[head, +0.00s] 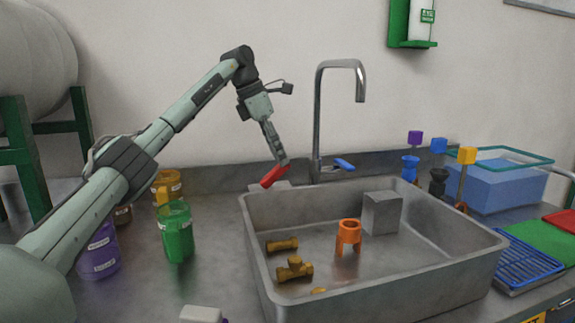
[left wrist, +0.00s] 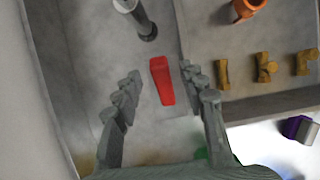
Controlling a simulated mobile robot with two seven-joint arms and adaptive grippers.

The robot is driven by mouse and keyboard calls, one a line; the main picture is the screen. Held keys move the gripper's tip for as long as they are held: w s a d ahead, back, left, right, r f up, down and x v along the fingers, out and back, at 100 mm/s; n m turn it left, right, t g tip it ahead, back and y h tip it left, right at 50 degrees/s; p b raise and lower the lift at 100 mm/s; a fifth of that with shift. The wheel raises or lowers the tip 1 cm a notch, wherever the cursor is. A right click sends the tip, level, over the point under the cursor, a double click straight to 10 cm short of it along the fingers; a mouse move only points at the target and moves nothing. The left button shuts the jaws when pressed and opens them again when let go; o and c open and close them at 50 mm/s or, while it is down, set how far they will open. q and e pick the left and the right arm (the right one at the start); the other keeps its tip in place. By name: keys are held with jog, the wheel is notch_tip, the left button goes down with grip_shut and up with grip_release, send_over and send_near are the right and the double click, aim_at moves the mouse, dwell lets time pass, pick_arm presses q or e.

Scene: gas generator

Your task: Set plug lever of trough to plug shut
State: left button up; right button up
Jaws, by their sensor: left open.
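The trough (head: 375,300) is a grey metal basin set in the counter. A red lever (head: 271,177), which looks like the plug lever, stands at its back left corner; it tilts up to the right in the head view. In the left wrist view the red lever (left wrist: 162,82) lies between my open fingers. My left gripper (head: 281,160) is open right above the lever; its fingers (left wrist: 160,72) stand on either side of it, with gaps. Contact cannot be told in the head view, where fingertips overlap the lever's upper end. My right gripper is not in view.
The tap (head: 318,110) with a blue handle (head: 344,164) rises just right of the lever. Brass fittings (head: 295,270), an orange part (head: 348,235) and a grey block (head: 382,212) are in the trough. A green jar (head: 177,232) and other jars stand left.

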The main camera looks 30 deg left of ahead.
aim_at(284, 172)
pick_arm(q)
jog(key=shift+x, duration=1.95)
grip_shut()
